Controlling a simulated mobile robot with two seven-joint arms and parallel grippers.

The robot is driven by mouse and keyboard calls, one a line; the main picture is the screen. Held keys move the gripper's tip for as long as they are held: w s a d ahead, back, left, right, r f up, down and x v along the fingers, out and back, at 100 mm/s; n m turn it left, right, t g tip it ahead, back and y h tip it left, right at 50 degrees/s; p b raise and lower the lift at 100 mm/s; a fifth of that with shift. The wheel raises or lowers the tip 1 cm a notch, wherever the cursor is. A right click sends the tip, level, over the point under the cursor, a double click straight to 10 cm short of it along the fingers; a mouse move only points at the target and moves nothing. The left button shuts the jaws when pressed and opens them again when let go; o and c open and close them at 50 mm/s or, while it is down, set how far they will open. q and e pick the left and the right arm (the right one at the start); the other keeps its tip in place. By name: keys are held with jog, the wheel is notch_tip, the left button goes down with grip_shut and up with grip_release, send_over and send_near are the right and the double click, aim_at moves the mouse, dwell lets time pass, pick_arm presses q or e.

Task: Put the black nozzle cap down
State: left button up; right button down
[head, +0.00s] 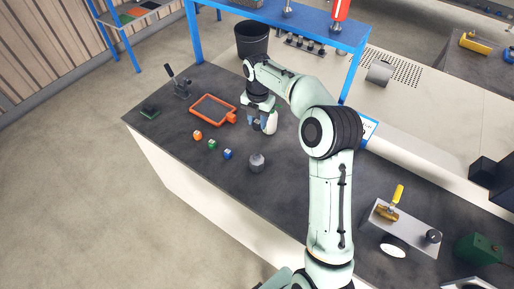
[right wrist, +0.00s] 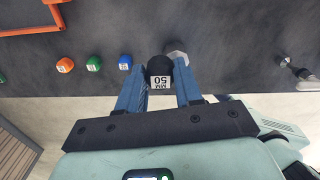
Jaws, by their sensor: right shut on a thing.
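The black nozzle cap (right wrist: 159,67) is a small dark round piece with a white label reading 50. In the right wrist view it sits between the two blue fingers of my right gripper (right wrist: 160,82), which is shut on it. In the head view my right gripper (head: 257,124) is over the dark bench, right of the orange frame; the cap is hard to make out there. Whether the cap touches the bench I cannot tell. My left gripper is not in view.
Orange (head: 197,135), green (head: 212,143) and blue (head: 228,154) small blocks lie in a row on the bench (head: 300,195). A grey weight-like piece (head: 257,163) stands near the blue one. An orange frame (head: 213,109) lies farther back. A black bin (head: 252,40) stands behind.

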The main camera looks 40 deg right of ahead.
aim_at(258, 121)
notch_tip(258, 121, down, 10)
jog(key=shift+s+f+b, duration=0.1)
jog(key=shift+f+b, duration=0.15)
jog(key=shift+b, duration=0.25)
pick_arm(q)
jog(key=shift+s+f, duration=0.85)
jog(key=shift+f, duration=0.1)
pick_arm(e)
jog(key=shift+f, duration=2.6)
jog(key=shift+f, duration=0.1)
jog(key=c, duration=0.8)
grip_release()
jog(key=shift+o, duration=0.2)
notch_tip(258, 121, up, 12)
jog(key=shift+r+p, duration=0.15)
jog(key=shift+p, duration=0.25)
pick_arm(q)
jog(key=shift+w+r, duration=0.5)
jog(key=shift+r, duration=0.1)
